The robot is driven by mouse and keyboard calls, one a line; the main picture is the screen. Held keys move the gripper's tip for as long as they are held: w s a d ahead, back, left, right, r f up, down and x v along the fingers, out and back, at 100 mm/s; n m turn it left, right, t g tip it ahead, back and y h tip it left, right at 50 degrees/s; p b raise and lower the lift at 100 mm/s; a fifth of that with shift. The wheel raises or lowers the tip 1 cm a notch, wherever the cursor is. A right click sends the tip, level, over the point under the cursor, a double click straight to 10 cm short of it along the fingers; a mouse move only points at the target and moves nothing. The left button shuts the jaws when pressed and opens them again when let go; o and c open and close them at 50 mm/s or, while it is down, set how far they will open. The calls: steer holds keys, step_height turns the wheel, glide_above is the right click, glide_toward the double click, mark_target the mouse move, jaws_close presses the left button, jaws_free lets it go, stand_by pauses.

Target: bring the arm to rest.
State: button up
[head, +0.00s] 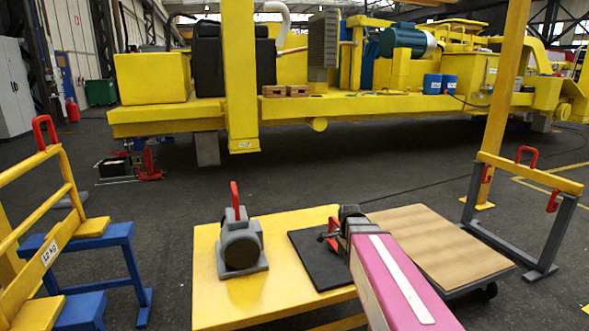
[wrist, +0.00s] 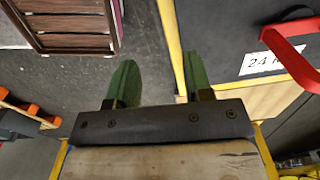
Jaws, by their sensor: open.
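My gripper (wrist: 158,80) shows in the wrist view with its two green fingers well apart. Nothing is between them, and dark floor shows through the gap. A dark surface (wrist: 215,30) with a 24 label lies to the right of the fingers, apart from them. A red handle (wrist: 288,48) stands beside the label.
A yellow table (head: 215,300) holds a grey motor-like part (head: 241,245) with a red handle and a black plate (head: 315,265). A wood-topped cart (head: 440,245) stands to the right. Blue trestles (head: 130,265) stand left; a grey frame (head: 555,225) stands right. Open floor lies behind.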

steer(key=s+f+n, duration=0.6)
steer(key=s+n, duration=0.4)
steer(key=n, duration=0.5)
steer(key=shift+s+f, duration=0.2)
steer(key=shift+f, duration=0.05)
